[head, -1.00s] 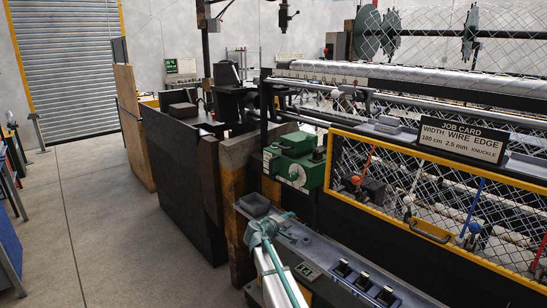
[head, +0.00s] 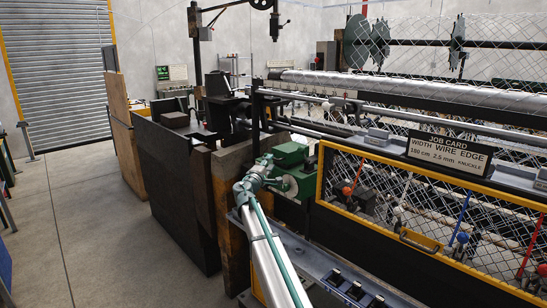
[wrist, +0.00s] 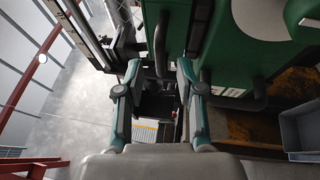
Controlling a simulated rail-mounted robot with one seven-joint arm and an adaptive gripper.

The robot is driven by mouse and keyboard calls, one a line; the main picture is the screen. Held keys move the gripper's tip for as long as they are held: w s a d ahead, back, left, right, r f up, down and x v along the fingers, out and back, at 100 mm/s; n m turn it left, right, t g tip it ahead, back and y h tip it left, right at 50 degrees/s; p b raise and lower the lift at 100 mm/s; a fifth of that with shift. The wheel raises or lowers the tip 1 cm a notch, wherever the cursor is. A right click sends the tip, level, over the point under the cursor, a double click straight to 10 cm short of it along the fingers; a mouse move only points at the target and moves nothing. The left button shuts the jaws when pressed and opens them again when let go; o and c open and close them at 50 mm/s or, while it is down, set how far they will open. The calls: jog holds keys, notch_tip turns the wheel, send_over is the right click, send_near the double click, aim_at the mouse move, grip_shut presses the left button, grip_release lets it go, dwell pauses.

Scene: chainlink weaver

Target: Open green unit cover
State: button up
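The green unit (head: 292,155) stands at the left end of the machine in the head view, partly hidden by my arm. In the wrist view its green body (wrist: 225,55) fills the upper right. A dark bar-like handle (wrist: 160,45) shows just ahead of my fingers, roughly in line with the gap between them. A second dark handle (wrist: 258,92) is to the right. My gripper (wrist: 158,70) is open, with nothing visibly held between its fingers. In the head view my gripper (head: 262,168) is at the unit's left side. I cannot tell whether it touches the unit.
A yellow-framed mesh guard (head: 420,241) and a job card sign (head: 450,152) are right of the unit. Dark and wooden panels (head: 180,190) stand to the left, with open floor (head: 90,230) beyond. A grey bin (wrist: 300,130) shows at the wrist view's right.

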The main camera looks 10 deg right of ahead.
aim_at(287, 153)
jog(key=p+x, duration=0.1)
jog(key=x, duration=0.3)
jog(key=shift+w+d, duration=0.1)
jog(key=shift+w, duration=0.05)
grip_shut()
